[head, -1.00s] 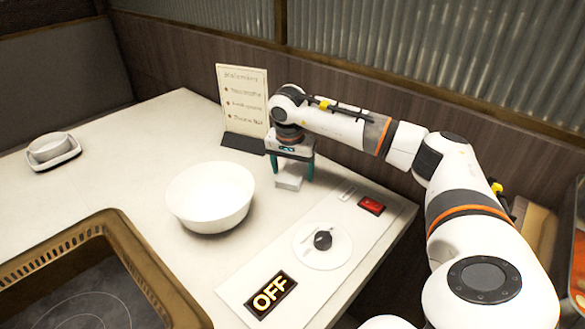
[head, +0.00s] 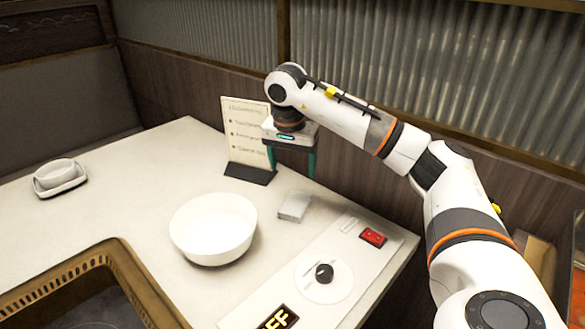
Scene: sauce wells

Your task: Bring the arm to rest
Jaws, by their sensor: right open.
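My right gripper (head: 293,164) points down with its teal fingers apart, open and empty. It hangs above the table (head: 130,190), beside the menu card stand. A small white block-like container (head: 294,208) stands on the table below the gripper, apart from the fingers. My right arm comes in from the right, bent over the table. My left gripper is not in the head view.
A white bowl (head: 213,229) stands left of the small container. The menu card (head: 245,132) stands at the back. A control panel with a black knob (head: 324,272) and red switch (head: 373,237) lies at right. A small dish on a saucer (head: 60,175) sits far left.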

